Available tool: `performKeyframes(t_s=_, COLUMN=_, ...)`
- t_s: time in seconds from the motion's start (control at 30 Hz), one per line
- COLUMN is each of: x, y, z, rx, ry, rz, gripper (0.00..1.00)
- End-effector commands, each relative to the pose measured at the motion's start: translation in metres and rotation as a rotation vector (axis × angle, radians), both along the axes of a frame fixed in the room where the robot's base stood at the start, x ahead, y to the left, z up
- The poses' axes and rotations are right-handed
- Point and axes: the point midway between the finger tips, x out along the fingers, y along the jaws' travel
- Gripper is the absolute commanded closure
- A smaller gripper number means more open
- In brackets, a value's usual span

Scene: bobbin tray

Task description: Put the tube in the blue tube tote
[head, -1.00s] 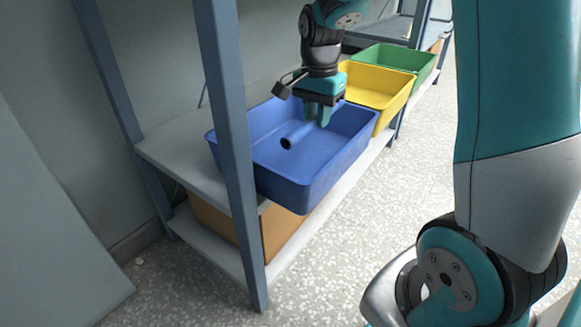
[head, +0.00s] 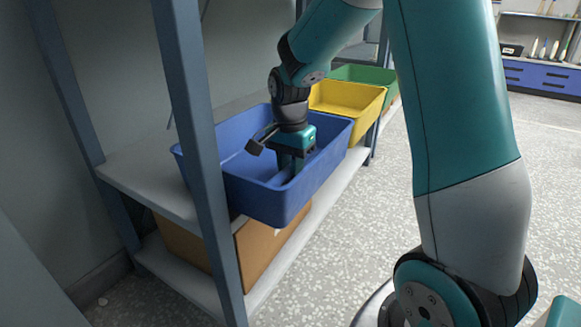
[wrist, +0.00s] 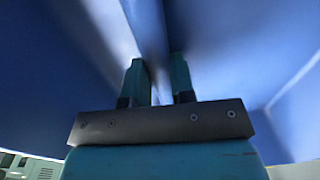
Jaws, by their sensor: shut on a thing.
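The blue tube tote (head: 262,205) stands on the shelf, nearest in a row of totes. My gripper (head: 288,163) is down inside it, fingers pointing downward, below the level of the far rim. In the wrist view my gripper (wrist: 154,82) is shut on the blue tube (wrist: 149,40), which runs between the two fingers. The tube blends with the blue tote and is hard to make out in the head view. Whether it touches the tote floor I cannot tell.
A yellow tote (head: 350,98) and a green tote (head: 372,75) stand behind the blue one. A grey-blue shelf post (head: 195,150) rises close at the left. A cardboard box (head: 262,245) sits on the lower shelf. The floor at right is clear.

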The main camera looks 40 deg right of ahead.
Motion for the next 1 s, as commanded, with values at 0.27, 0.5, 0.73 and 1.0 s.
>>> performKeyframes(t_s=0.27, x=0.0, y=0.0, z=-0.003, rx=0.0, ry=0.001, rz=0.0, gripper=0.51)
performKeyframes(t_s=0.5, x=0.0, y=0.0, z=-0.003, rx=0.0, ry=0.0, rz=0.0, gripper=0.51)
performKeyframes(t_s=0.73, x=0.001, y=0.0, z=0.016, rx=-0.001, ry=-0.003, rz=0.0, gripper=0.51)
performKeyframes(t_s=1.0, x=0.0, y=0.001, z=0.064, rx=-0.001, ry=-0.001, rz=0.0, gripper=0.51)
